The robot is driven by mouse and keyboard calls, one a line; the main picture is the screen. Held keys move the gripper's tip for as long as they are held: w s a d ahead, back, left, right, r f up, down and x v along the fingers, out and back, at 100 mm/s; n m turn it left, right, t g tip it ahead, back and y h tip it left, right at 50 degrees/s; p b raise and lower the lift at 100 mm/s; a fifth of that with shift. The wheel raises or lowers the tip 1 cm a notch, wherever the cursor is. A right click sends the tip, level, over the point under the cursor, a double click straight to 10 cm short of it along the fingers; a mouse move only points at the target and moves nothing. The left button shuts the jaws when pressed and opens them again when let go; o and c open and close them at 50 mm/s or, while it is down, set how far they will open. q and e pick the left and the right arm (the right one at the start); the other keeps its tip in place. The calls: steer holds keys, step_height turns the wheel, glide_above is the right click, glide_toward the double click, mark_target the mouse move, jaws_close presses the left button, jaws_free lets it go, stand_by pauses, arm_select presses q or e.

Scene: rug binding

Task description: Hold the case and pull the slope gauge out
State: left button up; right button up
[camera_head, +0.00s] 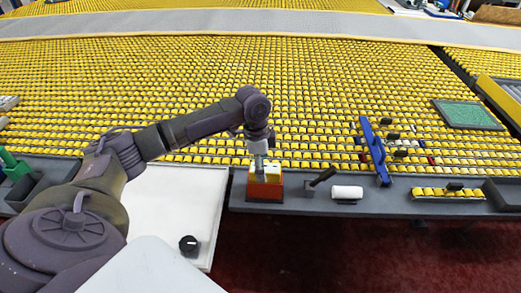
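A small orange-red case (265,191) stands upright on the dark grey ledge, just right of the white panel. A yellow and white piece (274,171) shows at its top; I cannot tell whether this is the slope gauge. My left arm reaches in from the left and bends down over the case. My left gripper (260,172) points down at the case's top, in front of the yellow piece. Its fingertips are too small and partly hidden, so I cannot tell what they touch or whether they are shut. My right gripper is not in view.
A white roll (347,192) and a black-handled tool (322,177) lie right of the case. A blue upright frame (375,150) stands farther right. A yellow strip (447,193) lies on the ledge. A black knob (188,244) sits on the white panel (180,200). Yellow rollers fill the area behind.

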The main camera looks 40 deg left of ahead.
mark_target(265, 185)
arm_select(q)
steer(key=f, duration=0.4)
steer(key=shift+w+d, duration=0.1)
steer(key=shift+d, duration=0.25)
steer(key=shift+w+f, duration=0.1)
steer(key=shift+f, duration=0.65)
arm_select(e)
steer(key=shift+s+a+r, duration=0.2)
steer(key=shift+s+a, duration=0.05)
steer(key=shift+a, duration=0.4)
arm_select(q)
steer(key=shift+c, duration=0.3)
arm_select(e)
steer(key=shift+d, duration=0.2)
arm_select(q)
steer(key=c, duration=1.3)
steer(key=o, duration=0.6)
steer(key=c, duration=0.4)
steer(key=shift+c, duration=0.2)
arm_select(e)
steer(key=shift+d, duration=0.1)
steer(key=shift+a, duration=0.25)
